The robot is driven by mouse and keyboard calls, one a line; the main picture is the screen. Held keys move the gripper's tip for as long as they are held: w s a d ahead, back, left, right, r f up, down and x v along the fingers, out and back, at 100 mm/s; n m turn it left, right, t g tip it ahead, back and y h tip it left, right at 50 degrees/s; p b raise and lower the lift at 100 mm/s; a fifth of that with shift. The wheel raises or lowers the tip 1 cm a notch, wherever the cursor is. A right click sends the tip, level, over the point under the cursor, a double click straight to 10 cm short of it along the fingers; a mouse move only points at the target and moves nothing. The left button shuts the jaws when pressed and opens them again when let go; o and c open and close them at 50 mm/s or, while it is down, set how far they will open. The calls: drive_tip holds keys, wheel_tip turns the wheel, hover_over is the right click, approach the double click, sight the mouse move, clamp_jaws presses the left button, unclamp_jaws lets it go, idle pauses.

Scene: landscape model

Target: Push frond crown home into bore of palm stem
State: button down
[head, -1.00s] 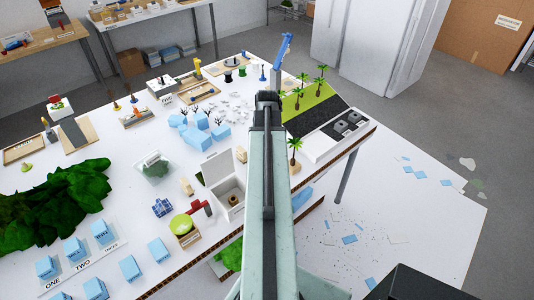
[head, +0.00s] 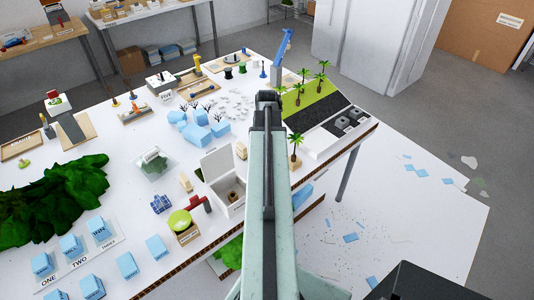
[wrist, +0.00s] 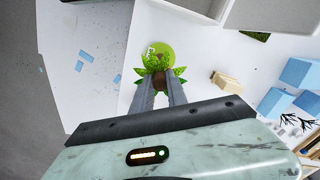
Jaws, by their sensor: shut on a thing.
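In the wrist view my gripper (wrist: 160,96) is shut on the frond crown (wrist: 160,70), a ring of bright green leaves around a brown middle. A flat green disc (wrist: 162,48) with a small white mark shows behind the crown. The palm stem and its bore are not clear, and I cannot tell whether the crown touches them. In the head view my gripper is hidden behind my arm. A palm with a brown trunk (head: 293,160) and green fronds shows just right of my arm, near the table edge.
An open white box (head: 225,180) stands left of my arm. Blue blocks (head: 197,130) and small dark trees lie farther left. A model strip (head: 318,120) with a road and several palms is ahead on the right. The table edge runs close on the right.

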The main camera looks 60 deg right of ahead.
drive_tip(key=c, duration=1.2)
unclamp_jaws()
drive_tip(key=shift+c, duration=0.2)
wheel_tip(320, 180, up, 8)
drive_tip(key=p, duration=0.8)
drive_tip(key=shift+f, duration=0.15)
